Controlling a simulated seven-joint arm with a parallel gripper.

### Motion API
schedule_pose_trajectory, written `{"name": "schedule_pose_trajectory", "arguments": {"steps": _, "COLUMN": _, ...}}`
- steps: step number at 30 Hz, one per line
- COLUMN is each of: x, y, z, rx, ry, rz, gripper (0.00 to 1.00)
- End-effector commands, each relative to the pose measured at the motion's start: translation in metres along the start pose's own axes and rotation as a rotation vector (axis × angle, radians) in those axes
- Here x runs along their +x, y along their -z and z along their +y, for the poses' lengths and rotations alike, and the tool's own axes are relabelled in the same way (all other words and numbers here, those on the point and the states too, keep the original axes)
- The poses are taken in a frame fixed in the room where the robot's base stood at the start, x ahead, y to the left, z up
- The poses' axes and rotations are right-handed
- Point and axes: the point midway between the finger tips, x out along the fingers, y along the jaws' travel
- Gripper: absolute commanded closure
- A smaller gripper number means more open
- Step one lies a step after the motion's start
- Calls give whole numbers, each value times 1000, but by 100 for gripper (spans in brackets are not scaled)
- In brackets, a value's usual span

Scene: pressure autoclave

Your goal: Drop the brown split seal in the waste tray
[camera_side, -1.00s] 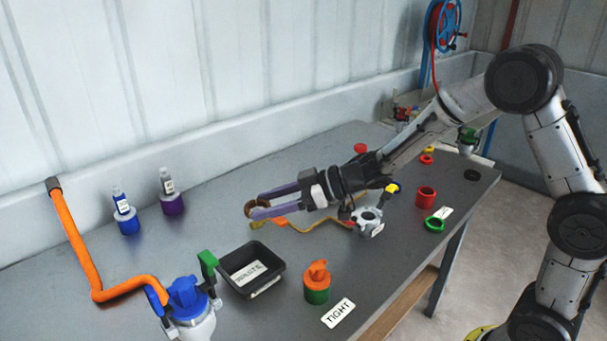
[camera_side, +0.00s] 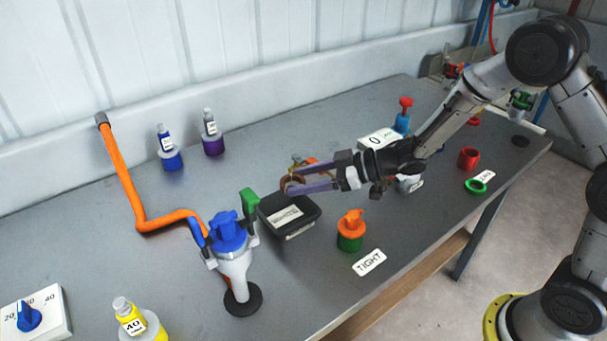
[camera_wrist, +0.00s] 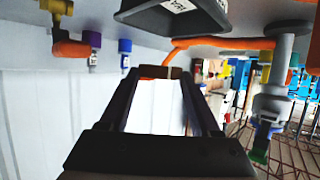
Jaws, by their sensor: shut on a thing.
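My gripper (camera_side: 289,186) is shut on the brown split seal (camera_side: 291,182), a small brown ring held at the purple fingertips. In the side view it appears just above the back edge of the black waste tray (camera_side: 308,224). I cannot tell whether the seal is directly over the tray's opening. In the wrist view the seal (camera_wrist: 158,72) shows between the fingertips (camera_wrist: 160,73), and the dark tray (camera_wrist: 150,19) is at the top, apart from it. The tray has a white label.
A blue-topped white vessel (camera_side: 236,265) with a green handle (camera_side: 249,199) stands close left of the tray. An orange and green pot (camera_side: 351,232) stands to its right. An orange hose (camera_side: 128,180) and small bottles (camera_side: 171,157) are at left. Bench between is clear.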

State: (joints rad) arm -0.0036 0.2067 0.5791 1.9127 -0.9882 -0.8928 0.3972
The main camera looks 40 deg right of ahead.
Motion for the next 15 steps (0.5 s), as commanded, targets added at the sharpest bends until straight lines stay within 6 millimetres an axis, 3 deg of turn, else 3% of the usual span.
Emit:
{"name": "schedule_pose_trajectory", "arguments": {"steps": 5, "x": 0, "y": 0, "z": 0, "rx": 0, "ry": 0, "rz": 0, "gripper": 88}}
{"name": "schedule_pose_trajectory", "arguments": {"steps": 6, "x": 0, "y": 0, "z": 0, "rx": 0, "ry": 0, "rz": 0, "gripper": 31}}
{"name": "schedule_pose_trajectory", "arguments": {"steps": 11, "x": 0, "y": 0, "z": 0, "rx": 0, "ry": 0, "rz": 0, "gripper": 2}}
{"name": "schedule_pose_trajectory", "arguments": {"steps": 15, "x": 0, "y": 0, "z": 0, "rx": 0, "ry": 0, "rz": 0, "gripper": 1}}
